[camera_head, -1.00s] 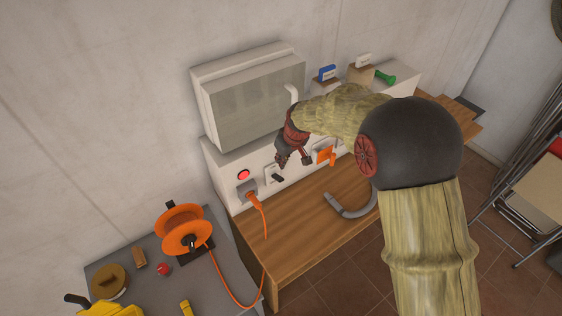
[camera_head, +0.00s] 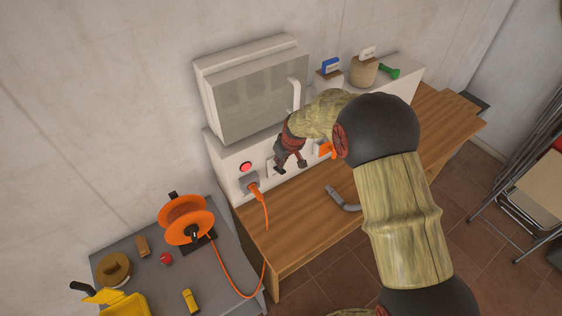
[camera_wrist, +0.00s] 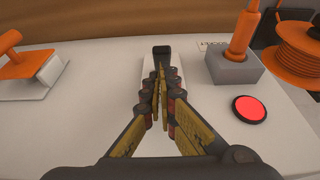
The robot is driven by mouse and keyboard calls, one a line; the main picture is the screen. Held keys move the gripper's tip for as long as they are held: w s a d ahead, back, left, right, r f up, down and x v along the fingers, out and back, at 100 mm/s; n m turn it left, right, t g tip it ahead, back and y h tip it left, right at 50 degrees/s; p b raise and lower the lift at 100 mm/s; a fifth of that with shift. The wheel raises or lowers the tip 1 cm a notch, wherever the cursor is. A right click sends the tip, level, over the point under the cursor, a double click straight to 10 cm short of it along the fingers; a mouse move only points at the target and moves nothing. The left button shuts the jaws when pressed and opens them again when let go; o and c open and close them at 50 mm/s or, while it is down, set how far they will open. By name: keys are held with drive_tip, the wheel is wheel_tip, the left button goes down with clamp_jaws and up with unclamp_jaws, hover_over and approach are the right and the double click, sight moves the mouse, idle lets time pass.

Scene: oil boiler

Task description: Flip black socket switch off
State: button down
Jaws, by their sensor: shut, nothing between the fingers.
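The black switch (camera_wrist: 161,52) sticks up from a white plate (camera_wrist: 149,68) on the front of the white cabinet, straight ahead of my fingertips in the wrist view. In the head view my gripper (camera_head: 290,166) covers most of it, and only an edge of the white plate (camera_head: 271,171) shows. My gripper also shows in the wrist view (camera_wrist: 161,82), shut and empty, with its fingers together just short of the switch. I cannot tell whether the fingertips touch it.
A grey socket (camera_wrist: 234,68) with an orange plug (camera_wrist: 245,37) and a round red button (camera_wrist: 249,109) are to the right in the wrist view. An orange handle (camera_wrist: 20,58) is at the left. The wooden bench (camera_head: 293,230) is mostly clear, with a grey pipe (camera_head: 341,199) on it.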

drive_tip(key=shift+s+f+b, duration=0.1)
drive_tip(key=shift+f+b, duration=0.1)
drive_tip(key=shift+b, duration=0.7)
drive_tip(key=shift+s+d+b, duration=0.1)
drive_tip(key=shift+d+b, duration=0.05)
drive_tip(key=shift+b, duration=0.2)
